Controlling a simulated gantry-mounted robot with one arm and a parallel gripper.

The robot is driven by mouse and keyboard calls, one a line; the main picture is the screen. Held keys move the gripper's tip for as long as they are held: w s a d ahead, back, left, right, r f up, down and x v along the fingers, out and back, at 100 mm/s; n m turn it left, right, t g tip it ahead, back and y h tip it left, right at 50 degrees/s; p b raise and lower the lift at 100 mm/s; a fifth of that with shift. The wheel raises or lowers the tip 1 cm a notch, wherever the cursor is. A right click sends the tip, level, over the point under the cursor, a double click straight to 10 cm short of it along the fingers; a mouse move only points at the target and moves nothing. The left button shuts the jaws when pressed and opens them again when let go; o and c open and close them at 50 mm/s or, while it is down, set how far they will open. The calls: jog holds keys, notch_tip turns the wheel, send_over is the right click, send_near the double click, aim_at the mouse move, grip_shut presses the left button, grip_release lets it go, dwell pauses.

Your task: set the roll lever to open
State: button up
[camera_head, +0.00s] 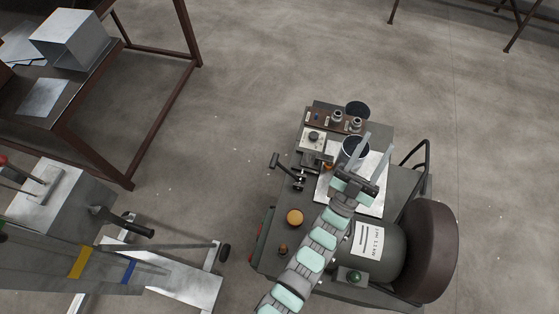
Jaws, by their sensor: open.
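My gripper (376,148) is open and empty, its two pale fingers spread over the sheet-metal plate on the machine bench. A black-handled lever (286,169) stands at the left side of this bench, apart from my gripper. A second black-handled lever (128,223) sticks out of the grey machine at lower left. A red-knobbed lever shows at the far left edge. No label tells which is the roll lever, and its setting cannot be read. My arm hides part of the bench.
The bench (268,262) carries a grey motor (375,262) with a brown round cover (432,250), an orange knob (294,217) and metal rolls (346,120). A table (70,118) at upper left holds a square duct (68,38). Open floor lies between.

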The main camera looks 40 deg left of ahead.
jog(key=w+a+f+n+g+y+b, duration=0.15)
jog(key=w+a+f+g+b, duration=0.25)
jog(key=w+a+f+g, duration=0.75)
jog(key=w+a+f+g+h+b, duration=0.1)
jog(key=w+a+f+b, duration=0.15)
jog(key=a+f, duration=0.45)
jog(key=w+a+f+g+h+b, duration=0.1)
jog(key=w+a+f, duration=0.2)
jog(key=a+f, duration=0.3)
jog(key=s+a+f+n+g+h+b, duration=0.2)
jog(key=s+a+f+g+b, duration=0.1)
jog(key=s+a+f+g, duration=0.3)
jog(key=g+h+b, duration=0.3)
jog(key=g+h, duration=0.2)
send_near(287, 172)
jog(key=a+r, duration=0.3)
jog(key=a, duration=0.3)
jog(key=x, duration=1)
jog(key=shift+w+d+f+p, duration=0.2)
jog(key=shift+w+d+p, duration=0.1)
jog(key=shift+w+p, duration=0.1)
